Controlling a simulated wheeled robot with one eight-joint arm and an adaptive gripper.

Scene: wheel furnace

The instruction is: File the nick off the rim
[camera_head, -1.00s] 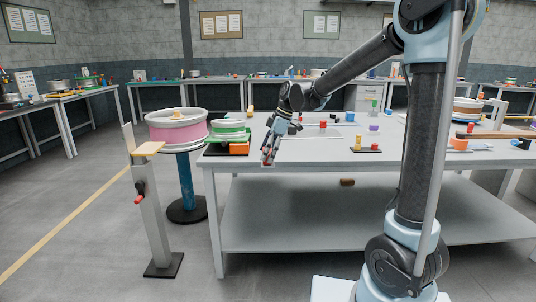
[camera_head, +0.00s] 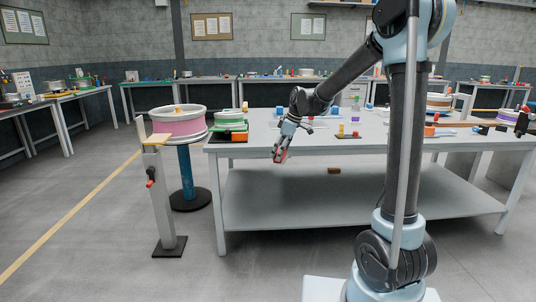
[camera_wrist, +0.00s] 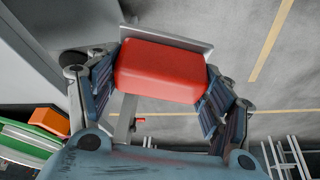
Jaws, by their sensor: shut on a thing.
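A wheel with a pink band and pale rims (camera_head: 178,122) lies flat on a blue post with a round dark foot, left of the table. The nick cannot be made out. My gripper (camera_head: 279,157) is by the table's front edge, to the right of the wheel and apart from it. In the wrist view my gripper (camera_wrist: 160,85) is shut on a red block-shaped handle (camera_wrist: 160,72) with a flat grey piece (camera_wrist: 165,37) at its far side. I take it for the file, but its full shape is hidden.
A grey post stand with a tan top (camera_head: 160,190) stands in front of the wheel. A green-and-white wheel (camera_head: 230,122) and an orange block (camera_head: 240,136) are at the left end of the grey table (camera_head: 300,155). The floor at the left (camera_head: 110,240) is clear.

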